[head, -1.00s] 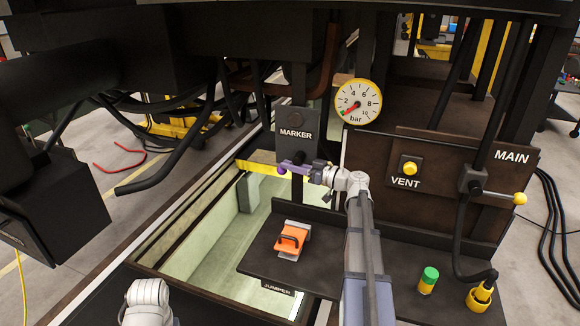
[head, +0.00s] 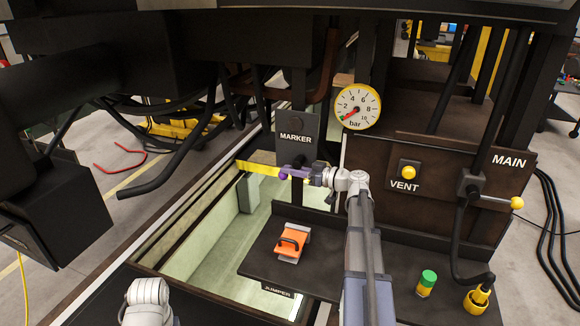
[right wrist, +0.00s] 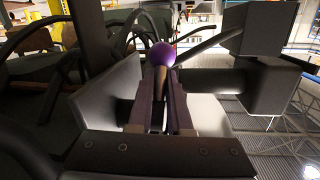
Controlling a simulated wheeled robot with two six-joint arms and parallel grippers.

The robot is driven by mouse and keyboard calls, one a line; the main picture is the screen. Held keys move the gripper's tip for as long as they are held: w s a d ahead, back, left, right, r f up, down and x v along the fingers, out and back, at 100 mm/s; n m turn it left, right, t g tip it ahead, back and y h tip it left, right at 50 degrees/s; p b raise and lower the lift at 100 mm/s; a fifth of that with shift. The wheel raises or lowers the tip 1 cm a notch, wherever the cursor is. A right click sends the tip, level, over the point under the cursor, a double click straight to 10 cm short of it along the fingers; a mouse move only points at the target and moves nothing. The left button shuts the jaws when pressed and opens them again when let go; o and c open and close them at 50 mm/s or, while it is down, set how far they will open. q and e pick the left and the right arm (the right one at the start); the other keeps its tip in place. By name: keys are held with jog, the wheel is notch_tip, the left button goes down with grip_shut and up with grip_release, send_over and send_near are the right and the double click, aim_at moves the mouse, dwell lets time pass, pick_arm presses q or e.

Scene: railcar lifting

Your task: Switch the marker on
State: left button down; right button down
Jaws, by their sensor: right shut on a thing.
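The dark box labelled MARKER (head: 296,152) hangs below the car frame, left of the gauge. My right gripper (head: 294,173) reaches in from the right, just below this box, and is shut on the marker's lever. In the right wrist view a purple ball knob (right wrist: 163,55) tops a dark lever (right wrist: 160,85) between the two fingers. The knob (head: 283,175) shows small in the head view at the fingertips. The fingers hide most of the lever. A white part of my left arm shows at the bottom edge, its gripper out of view.
A gauge (head: 357,107) marked in bar reads low. The VENT knob (head: 408,172) and yellow-tipped MAIN lever (head: 516,203) are to the right. An orange-handled piece (head: 292,242) sits on the JUMPER shelf (head: 262,262). Black hoses hang at left, over a pit.

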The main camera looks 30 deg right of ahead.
jog(key=shift+s+d+f+n+g+h+p, duration=0.25)
jog(key=shift+g+h+p, duration=0.75)
jog(key=shift+p, duration=1.15)
jog(key=shift+s+d+g+h+p, duration=0.3)
jog(key=shift+g+h+p, duration=0.7)
jog(key=shift+p, duration=1.1)
jog(key=shift+s+d+f+n+g+h+p, duration=0.15)
jog(key=shift+s+g+h+p, duration=0.35)
jog(key=shift+g+p, duration=1.3)
jog(key=shift+w+d+t+p, duration=0.1)
jog(key=shift+t+p, duration=0.2)
jog(key=shift+p, duration=0.1)
jog(key=c, duration=0.8)
grip_release()
jog(key=shift+c, duration=0.2)
